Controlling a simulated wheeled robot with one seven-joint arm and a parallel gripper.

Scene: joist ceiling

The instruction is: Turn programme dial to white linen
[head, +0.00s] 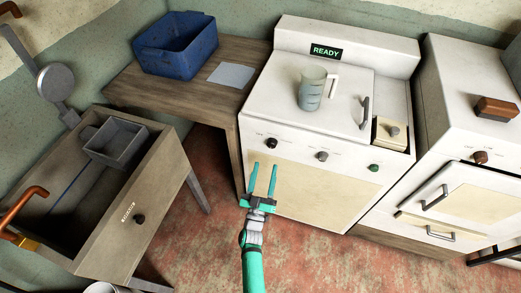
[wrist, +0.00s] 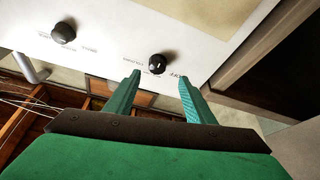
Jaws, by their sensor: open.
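The white washing machine (head: 345,95) has a front panel with a black dial (head: 272,142) at its left and a grey dial (head: 322,156) near the middle. My gripper (head: 264,165) is open and empty, pointing at the panel just below the black dial. In the wrist view, a black dial with a white mark (wrist: 157,64) shows just beyond and between the fingertips, apart from them. Another dial (wrist: 64,32) is farther left there.
A green button (head: 374,167) is at the panel's right. A measuring jug (head: 311,90) stands on the lid beside a handle. A wooden table with a blue basket (head: 175,45) is at left, above a sink (head: 60,190). Another white appliance (head: 470,110) stands right. Open floor lies in front.

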